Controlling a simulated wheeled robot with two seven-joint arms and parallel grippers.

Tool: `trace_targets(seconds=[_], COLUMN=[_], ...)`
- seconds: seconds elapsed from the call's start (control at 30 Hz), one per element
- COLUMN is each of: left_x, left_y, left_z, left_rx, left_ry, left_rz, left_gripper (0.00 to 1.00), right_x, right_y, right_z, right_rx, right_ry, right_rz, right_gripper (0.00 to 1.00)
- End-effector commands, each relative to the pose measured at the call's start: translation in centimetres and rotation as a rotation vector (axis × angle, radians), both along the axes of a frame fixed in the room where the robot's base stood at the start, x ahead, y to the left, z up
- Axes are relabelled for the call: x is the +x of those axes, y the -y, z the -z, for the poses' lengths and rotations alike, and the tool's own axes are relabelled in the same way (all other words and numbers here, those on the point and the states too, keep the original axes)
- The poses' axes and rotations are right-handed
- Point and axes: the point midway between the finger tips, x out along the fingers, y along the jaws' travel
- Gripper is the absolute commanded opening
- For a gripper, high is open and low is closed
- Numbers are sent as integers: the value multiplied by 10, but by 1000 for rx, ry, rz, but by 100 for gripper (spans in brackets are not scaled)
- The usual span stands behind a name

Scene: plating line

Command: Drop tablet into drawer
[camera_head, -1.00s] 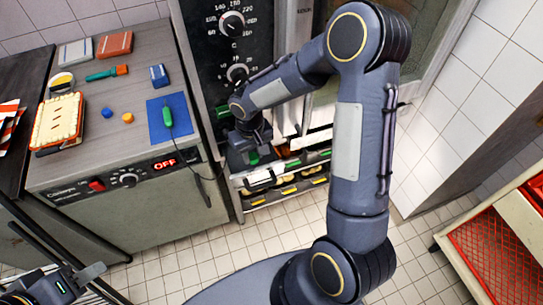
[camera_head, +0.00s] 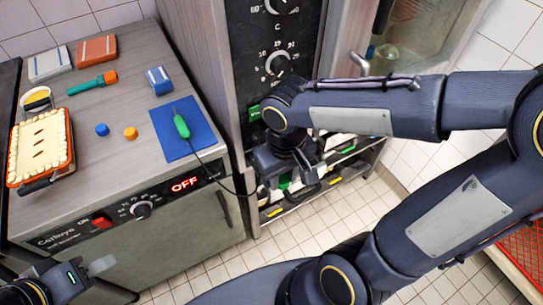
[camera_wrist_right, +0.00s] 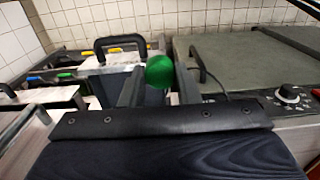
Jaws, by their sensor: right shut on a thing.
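The tablet (camera_wrist_right: 159,72) is a green, rounded piece held between the fingertips of my right gripper (camera_wrist_right: 157,84) in the right wrist view. In the head view my right gripper (camera_head: 286,182) points down over the low pull-out drawer (camera_head: 272,213) under the oven, hiding part of it. The tablet is mostly hidden there by the gripper. The wrist view shows a white box with a black handle (camera_wrist_right: 120,62) just beyond the fingers. My left gripper (camera_head: 100,266) is at the lower left; only part of it shows, and its opening is unclear.
The oven (camera_head: 275,50) with dials stands above the drawer. A grey counter unit (camera_head: 110,140) on the left holds a blue mat (camera_head: 200,140) with a green probe (camera_head: 181,124), whose cable hangs near my right gripper. A pie dish (camera_head: 42,148) stands further left. Tiled floor is open in front.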

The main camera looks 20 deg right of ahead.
Motion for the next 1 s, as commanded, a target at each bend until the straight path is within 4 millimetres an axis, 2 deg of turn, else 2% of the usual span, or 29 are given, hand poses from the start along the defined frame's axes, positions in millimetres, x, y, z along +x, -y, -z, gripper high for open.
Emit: trace_targets(seconds=[0.07, 0.17, 0.47, 0.63, 0.73, 1.0], left_x=[0, 0, 0, 0, 0, 0], left_y=[0, 0, 0, 0, 0, 0], left_z=[6, 4, -6, -6, -6, -7], left_rx=[0, 0, 0, 0, 0, 0], left_ry=[0, 1, 1, 1, 1, 1], left_rz=[0, 0, 0, 0, 0, 0], left_gripper=[36, 36, 36, 36, 36, 36], right_x=[-6, 2, 65, 89, 98, 110], right_y=[1, 8, 45, 60, 65, 72], right_z=[4, 8, 39, 72, 85, 102], right_rx=[-2, -3, -2, -2, -2, -2], right_ry=[1, -4, -6, -6, -4, -1], right_rz=[-3, -3, -1, -3, -3, -4], right_gripper=[7, 7, 7, 7, 7, 7])
